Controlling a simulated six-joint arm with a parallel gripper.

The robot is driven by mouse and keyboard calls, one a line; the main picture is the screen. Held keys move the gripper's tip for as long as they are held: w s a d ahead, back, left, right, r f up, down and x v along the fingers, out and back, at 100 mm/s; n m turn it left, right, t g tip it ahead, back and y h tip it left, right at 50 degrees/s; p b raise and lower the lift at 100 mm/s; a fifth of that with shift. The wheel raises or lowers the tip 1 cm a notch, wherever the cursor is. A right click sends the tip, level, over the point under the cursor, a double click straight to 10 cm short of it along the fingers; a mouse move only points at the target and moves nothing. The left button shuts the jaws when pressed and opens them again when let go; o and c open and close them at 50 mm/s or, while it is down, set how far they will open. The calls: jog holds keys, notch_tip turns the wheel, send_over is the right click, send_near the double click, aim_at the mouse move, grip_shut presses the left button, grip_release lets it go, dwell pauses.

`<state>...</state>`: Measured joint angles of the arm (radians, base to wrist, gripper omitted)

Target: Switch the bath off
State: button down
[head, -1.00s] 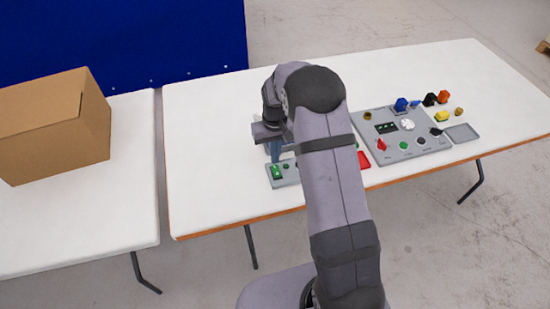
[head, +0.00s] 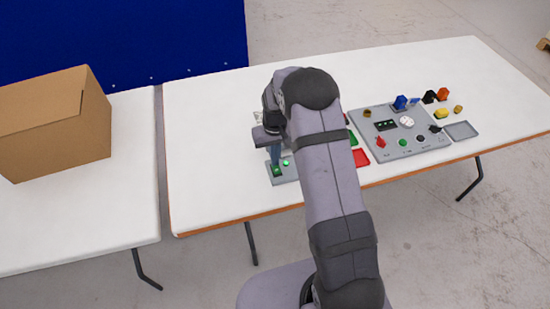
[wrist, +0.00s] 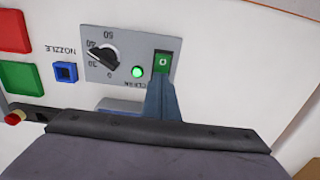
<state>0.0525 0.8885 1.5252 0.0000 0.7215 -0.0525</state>
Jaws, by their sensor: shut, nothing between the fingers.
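The bath's grey control panel (wrist: 122,77) shows in the wrist view, with its lettering upside down. It carries a black dial (wrist: 103,57), a brightly lit green lamp (wrist: 138,71) and a green rocker switch (wrist: 163,62) marked 0. My gripper (wrist: 161,86) is shut and empty, with its blue-grey fingertips at the near edge of the switch, covering part of it. I cannot tell whether they touch it. In the head view my gripper (head: 275,161) points down over the panel's left end, beside the lamp (head: 286,163). My arm hides the panel's right part.
A larger grey board (head: 385,150) with knobs stands right of my arm. A cardboard box (head: 50,125) is on the left table.

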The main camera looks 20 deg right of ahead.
aim_at(276, 168)
jog(key=shift+s+f, duration=0.1)
jog(key=shift+s, duration=0.15)
jog(key=shift+s+r+p, duration=0.2)
jog(key=shift+s+p, duration=0.25)
jog(key=shift+s, duration=0.15)
jog(key=shift+w+r+p, duration=0.1)
jog(key=shift+r+p, duration=0.25)
jog(key=shift+r, duration=0.1)
notch_tip(276, 168, up, 13)
dwell(0.5)
